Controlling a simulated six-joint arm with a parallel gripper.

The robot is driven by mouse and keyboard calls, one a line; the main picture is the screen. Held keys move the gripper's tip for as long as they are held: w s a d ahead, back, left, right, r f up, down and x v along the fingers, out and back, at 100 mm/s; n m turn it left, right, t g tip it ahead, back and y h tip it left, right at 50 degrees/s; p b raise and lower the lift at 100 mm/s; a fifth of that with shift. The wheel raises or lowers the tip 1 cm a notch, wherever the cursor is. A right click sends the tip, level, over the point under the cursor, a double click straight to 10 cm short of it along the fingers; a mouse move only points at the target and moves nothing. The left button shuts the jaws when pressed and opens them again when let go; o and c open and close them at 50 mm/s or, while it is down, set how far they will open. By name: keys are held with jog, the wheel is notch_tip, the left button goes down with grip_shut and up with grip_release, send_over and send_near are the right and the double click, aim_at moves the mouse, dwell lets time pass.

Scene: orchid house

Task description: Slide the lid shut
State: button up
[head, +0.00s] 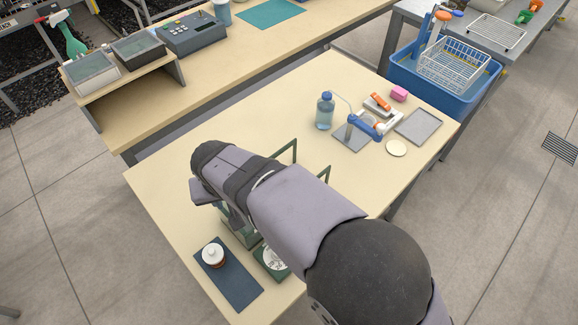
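A clear-walled case with dark green edges (286,151) stands on the near table, mostly hidden behind my arm. Two of its green corner frames rise above my arm, and a lower green part (262,262) shows below it. I cannot make out the lid or how far it is open. My gripper (236,218) points down at the case's near left part, beneath my wrist. Its fingertips are largely hidden, so I cannot tell whether it is open or touches anything.
A white jar with a brown base (213,255) stands on a dark blue mat (238,284) at the near left. A blue bottle (325,111), a grey tray (418,127) and a round pale disc (396,148) are on the far right. The table's left middle is clear.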

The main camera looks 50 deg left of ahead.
jog(key=shift+r+p, duration=1.7)
jog(key=shift+r, duration=0.8)
jog(key=shift+n, duration=0.8)
jog(key=d+f, duration=0.2)
jog(key=s+d+f+n+h, duration=0.1)
jog(key=d+f, duration=0.1)
jog(key=d+f+n+h, duration=0.1)
jog(key=d+f, duration=0.1)
jog(key=d, duration=0.1)
jog(key=shift+s+g, duration=0.25)
jog(key=shift+g, duration=0.05)
jog(key=d+f+n+h, duration=0.1)
jog(key=d+f, duration=0.1)
jog(key=d, duration=0.5)
jog(key=w+d+r+m, duration=0.2)
jog(key=w+d+m, duration=0.4)
jog(key=d, duration=0.7)
jog(key=w+d+r+m+g, duration=0.15)
jog(key=w+d+m, duration=0.35)
jog(key=d, duration=0.9)
jog(key=w+d+r+m+t, duration=0.1)
jog(key=w+d+r+m, duration=0.35)
jog(key=d, duration=0.85)
notch_tip(320, 180, down, 22)
jog(key=w+m+b, duration=0.1)
jog(key=b, duration=1.9)
jog(key=shift+w+b, duration=0.2)
jog(key=shift+b, duration=0.2)
